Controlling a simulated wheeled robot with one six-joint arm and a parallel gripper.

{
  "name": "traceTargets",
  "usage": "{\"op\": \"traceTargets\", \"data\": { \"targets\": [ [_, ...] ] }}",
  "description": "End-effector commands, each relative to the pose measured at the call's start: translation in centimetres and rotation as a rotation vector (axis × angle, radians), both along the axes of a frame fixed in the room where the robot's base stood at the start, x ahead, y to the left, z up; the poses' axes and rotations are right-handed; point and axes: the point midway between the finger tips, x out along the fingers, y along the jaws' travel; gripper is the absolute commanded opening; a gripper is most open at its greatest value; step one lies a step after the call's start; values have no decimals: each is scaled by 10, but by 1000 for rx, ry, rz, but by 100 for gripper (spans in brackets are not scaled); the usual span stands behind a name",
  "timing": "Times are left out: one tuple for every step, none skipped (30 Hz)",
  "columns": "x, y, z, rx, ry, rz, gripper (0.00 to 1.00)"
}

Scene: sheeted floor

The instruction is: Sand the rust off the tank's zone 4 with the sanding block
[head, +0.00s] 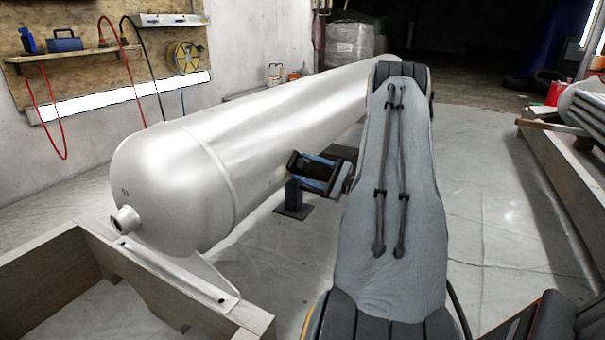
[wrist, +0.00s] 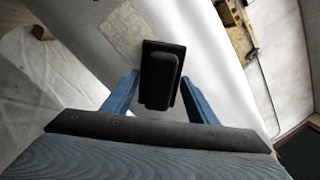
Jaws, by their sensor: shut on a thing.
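The tank (head: 260,115) is a long pale silver cylinder lying on its side, running away from the front left. My gripper (head: 312,172) is at its right flank, below mid-height. In the wrist view the blue fingers of my gripper (wrist: 160,95) are shut on the sanding block (wrist: 160,80), a black block with a thin brown edge at its far end. The block faces the tank's surface (wrist: 205,50); I cannot tell whether it touches. A dull beige, mottled patch (wrist: 123,32) shows on the tank just beyond the block, to its upper left. No zone number is readable.
A wooden cradle (head: 230,318) with a metal saddle carries the tank's near end. A small stand with a flat foot (head: 294,211) is under my gripper. Another wooden cradle (head: 560,190) stands at the right. Sheeted floor (head: 490,200) is clear between.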

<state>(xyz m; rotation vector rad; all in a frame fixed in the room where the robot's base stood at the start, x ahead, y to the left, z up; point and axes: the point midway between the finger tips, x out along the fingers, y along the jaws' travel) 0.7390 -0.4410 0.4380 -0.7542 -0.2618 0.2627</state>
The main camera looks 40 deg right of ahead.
Motion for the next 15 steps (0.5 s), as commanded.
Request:
{"op": "traceTargets", "data": {
  "targets": [
    [1,-4,-1,-1,0,0,35],
    [2,-6,-1,-1,0,0,35],
    [2,-8,-1,-1,0,0,35],
    [2,-9,-1,-1,0,0,35],
    [3,-9,-1,0,0,0,35],
    [3,-9,0,0,0,0,35],
    [4,-8,0,1,0,1,35],
    [5,-8,1,1,0,1,35],
    [5,-8,1,1,0,0,35],
    [5,-8,1,1,0,0,35],
    [5,-7,1,1,0,0,35],
    [4,-6,1,1,0,1,35],
    [4,-4,1,1,0,1,35],
    [4,-3,2,2,0,1,35],
    [3,0,2,3,0,1,35]
  ]
}}
